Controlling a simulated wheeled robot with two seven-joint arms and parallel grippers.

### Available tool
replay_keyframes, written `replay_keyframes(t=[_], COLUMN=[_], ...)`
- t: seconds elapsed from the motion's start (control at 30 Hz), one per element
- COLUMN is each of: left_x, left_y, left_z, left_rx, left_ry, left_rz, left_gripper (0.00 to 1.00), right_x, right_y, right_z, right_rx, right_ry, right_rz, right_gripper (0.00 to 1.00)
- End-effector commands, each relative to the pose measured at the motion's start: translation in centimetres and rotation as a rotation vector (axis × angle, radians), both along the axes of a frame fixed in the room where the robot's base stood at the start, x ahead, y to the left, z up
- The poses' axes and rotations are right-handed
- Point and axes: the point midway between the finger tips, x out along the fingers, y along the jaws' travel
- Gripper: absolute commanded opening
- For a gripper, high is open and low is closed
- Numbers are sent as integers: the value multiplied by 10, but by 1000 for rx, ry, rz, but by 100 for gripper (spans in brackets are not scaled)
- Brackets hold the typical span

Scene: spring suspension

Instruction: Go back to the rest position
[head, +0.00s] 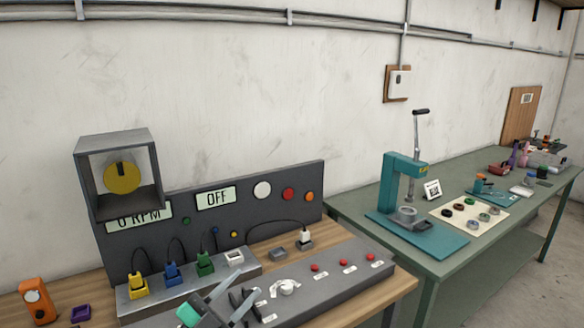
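My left gripper (243,287) comes in at the bottom edge, over the front of the grey control panel (330,262) on the wooden bench. Its two grey fingers stand apart, and a green part shows on its body. A small black piece shows between or just behind the fingers, and I cannot tell if it touches them. A white knob (286,287) is just right of the gripper. My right gripper is not in view.
Yellow (138,286), blue (172,273) and green (205,263) plugs stand on the raised panel left of the gripper. An orange meter (37,301) is at far left. A teal press (396,185) stands on the green bench (350,207) at right.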

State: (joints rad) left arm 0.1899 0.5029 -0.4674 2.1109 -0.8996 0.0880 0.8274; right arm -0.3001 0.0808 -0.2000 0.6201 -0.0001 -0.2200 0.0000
Motion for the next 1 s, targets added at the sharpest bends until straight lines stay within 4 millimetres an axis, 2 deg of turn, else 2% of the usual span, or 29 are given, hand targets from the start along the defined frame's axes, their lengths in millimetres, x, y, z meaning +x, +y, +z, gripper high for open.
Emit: replay_keyframes(t=[0.17,0.27,0.37,0.47,0.6,0.7,0.8,1.0], left_x=[3,-3,-18,-43,-96,-137,-174,-241], left_y=[48,76,100,119,135,139,139,134], left_z=[-34,-66,-106,-150,-209,-241,-262,-288], left_rx=[-167,-216,-232,-220,-160,-99,-40,72], left_ry=[220,379,562,766,1070,1267,1426,1688], left_rz=[294,449,587,704,816,852,860,830], left_gripper=[36,36,36,36,36,36,36,36], right_x=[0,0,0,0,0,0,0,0], right_y=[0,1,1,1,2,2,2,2], right_z=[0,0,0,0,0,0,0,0], right_rx=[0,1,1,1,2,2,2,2], right_ry=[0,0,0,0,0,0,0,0], right_rz=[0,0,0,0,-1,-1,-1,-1], right_gripper=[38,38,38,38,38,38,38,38])
